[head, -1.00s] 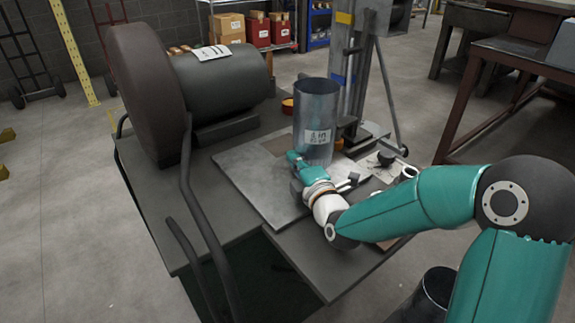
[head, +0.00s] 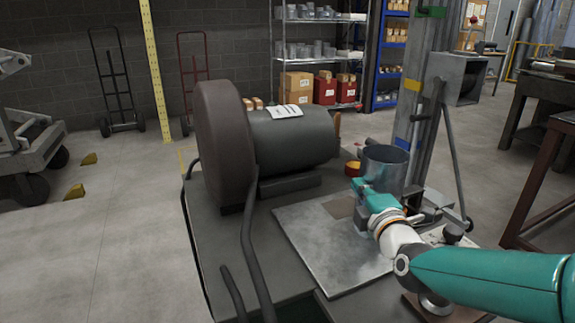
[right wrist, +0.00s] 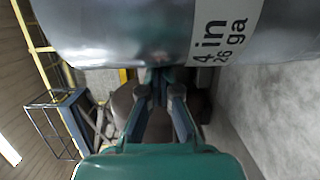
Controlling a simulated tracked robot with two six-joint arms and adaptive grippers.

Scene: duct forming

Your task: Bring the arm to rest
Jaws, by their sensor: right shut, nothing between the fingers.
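The grey metal duct (head: 388,168) stands upright at the right side of the bench, beside the tall metal post. Its lower front is partly hidden by my right gripper (head: 360,212). In the right wrist view the duct (right wrist: 120,35) fills the top, with a white label reading "4 in 26 ga". My right gripper's fingers (right wrist: 160,82) are together and empty, close to the duct wall; I cannot tell whether they touch it. My right arm reaches in from the lower right. My left gripper is not in view.
A dark drum-like machine (head: 290,140) sits on the bench, left of the duct. A flat metal plate (head: 325,250) lies in front. A tall post (head: 425,105) rises behind the duct. Brown tables (head: 545,135) stand at right; open floor (head: 110,230) lies left.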

